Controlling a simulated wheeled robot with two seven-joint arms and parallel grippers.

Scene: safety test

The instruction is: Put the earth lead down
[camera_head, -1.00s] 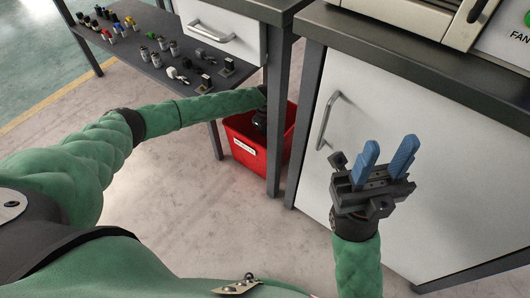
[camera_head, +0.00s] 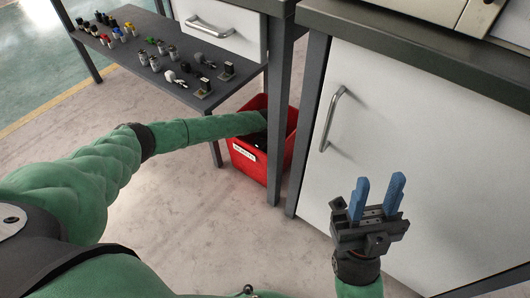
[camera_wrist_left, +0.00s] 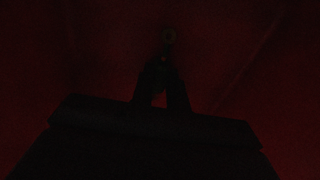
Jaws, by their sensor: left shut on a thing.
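My left arm reaches down into the red bin (camera_head: 243,165) under the bench. The left gripper is hidden inside it in the head view. In the dark left wrist view, the fingers of my left gripper (camera_wrist_left: 165,80) are shut on a thin thing, probably the earth lead (camera_wrist_left: 168,37), with a faint yellowish end showing just past the fingertips. Red bin surfaces surround it; whether it touches the bottom I cannot tell. My right gripper (camera_head: 379,190) is open and empty, its blue fingers pointing up in front of the white cabinet.
A dark grey shelf (camera_head: 135,62) at upper left carries several small connectors and fittings. A dark table leg (camera_head: 281,120) stands right beside the bin. The white cabinet door (camera_head: 400,120) with a bar handle fills the right. The pale floor (camera_head: 180,215) is clear.

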